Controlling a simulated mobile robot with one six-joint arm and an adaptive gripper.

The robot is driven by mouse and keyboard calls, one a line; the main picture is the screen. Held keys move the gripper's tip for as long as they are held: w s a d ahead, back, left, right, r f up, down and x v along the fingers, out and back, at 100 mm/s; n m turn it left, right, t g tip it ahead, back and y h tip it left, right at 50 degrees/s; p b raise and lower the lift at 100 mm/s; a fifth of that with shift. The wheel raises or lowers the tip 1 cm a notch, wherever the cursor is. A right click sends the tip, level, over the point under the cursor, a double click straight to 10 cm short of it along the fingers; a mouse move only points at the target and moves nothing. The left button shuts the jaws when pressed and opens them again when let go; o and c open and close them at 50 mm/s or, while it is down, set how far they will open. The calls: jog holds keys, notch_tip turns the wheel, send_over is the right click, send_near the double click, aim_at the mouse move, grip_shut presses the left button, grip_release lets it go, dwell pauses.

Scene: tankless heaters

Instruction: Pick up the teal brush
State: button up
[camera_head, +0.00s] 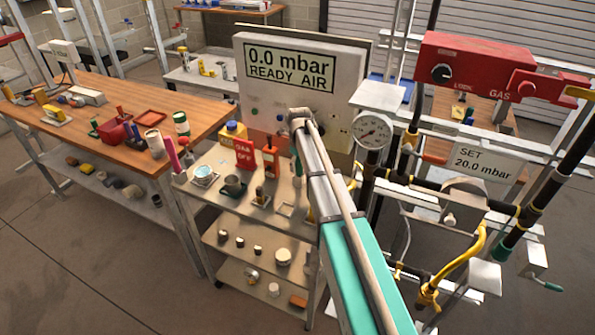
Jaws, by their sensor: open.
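I cannot make out the teal brush for certain. A slim green upright shape (297,165) shows on the metal cart (222,212), just left of my arm and partly hidden by it; it is too small to tell what it is. My arm reaches up from the bottom right, across the right side of the cart, to a joint in front of the display panel. My gripper cannot be made out. The arm hides part of the cart top.
A wooden bench (90,98) stands left. A display panel (290,110) rises behind; gas pipes (470,200) stand right.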

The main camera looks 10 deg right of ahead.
jog(key=shift+c, duration=0.2)
dwell(0.4)
grip_shut()
